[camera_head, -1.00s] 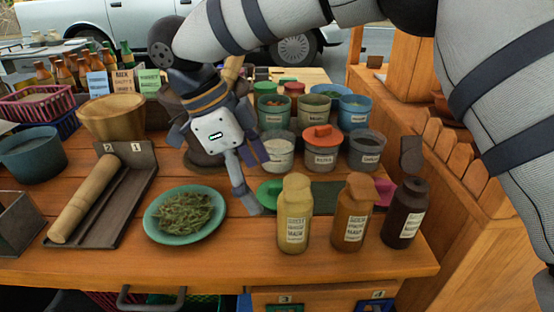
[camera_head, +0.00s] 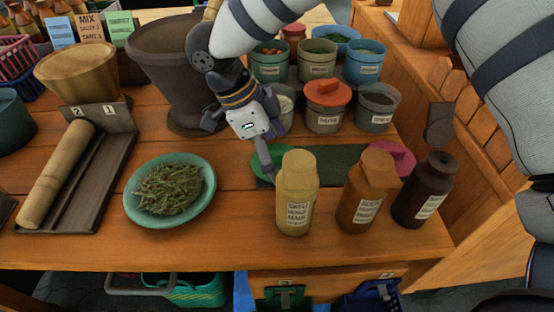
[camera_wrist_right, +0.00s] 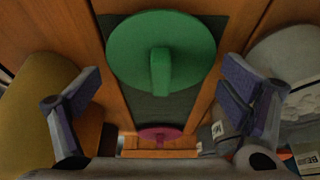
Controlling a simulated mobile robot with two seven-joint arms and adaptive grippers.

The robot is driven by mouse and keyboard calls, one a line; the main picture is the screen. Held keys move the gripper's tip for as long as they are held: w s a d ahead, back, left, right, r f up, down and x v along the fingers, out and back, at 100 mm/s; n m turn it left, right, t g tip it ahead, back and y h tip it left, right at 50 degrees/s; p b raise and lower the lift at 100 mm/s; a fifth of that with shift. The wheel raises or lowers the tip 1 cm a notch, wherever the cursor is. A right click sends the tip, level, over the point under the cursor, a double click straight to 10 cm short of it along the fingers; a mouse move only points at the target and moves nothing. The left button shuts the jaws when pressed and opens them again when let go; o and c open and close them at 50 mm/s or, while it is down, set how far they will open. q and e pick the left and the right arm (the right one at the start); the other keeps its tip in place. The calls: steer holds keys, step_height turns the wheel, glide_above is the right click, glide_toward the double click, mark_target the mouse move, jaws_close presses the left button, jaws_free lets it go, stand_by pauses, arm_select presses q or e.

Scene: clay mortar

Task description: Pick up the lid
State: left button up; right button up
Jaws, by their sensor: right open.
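A round green lid with a raised handle lies on a dark green mat (camera_head: 335,168), behind the yellow bottle (camera_head: 297,195). In the head view the green lid (camera_head: 281,160) is partly hidden by my right gripper (camera_head: 262,150). In the right wrist view the green lid (camera_wrist_right: 190,45) shows whole, its handle toward me, between the two spread fingers of my right gripper (camera_wrist_right: 163,90). The fingers are open, empty and apart from the lid. A pink lid (camera_head: 398,156) lies at the mat's right end, and it also shows in the wrist view (camera_wrist_right: 158,132). My left gripper is out of view.
Orange (camera_head: 366,190) and dark brown (camera_head: 424,190) bottles stand in front of the mat. Several jars, one with an orange lid (camera_head: 327,94), stand behind it. A teal plate of herbs (camera_head: 206,206) is at left, a large brown pot (camera_head: 170,75) behind.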

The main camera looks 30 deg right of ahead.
mark_target(277, 152)
steer(key=shift+d+f, duration=0.15)
steer(key=shift+f, duration=0.2)
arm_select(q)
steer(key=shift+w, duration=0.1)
arm_select(e)
steer(key=c, duration=0.6)
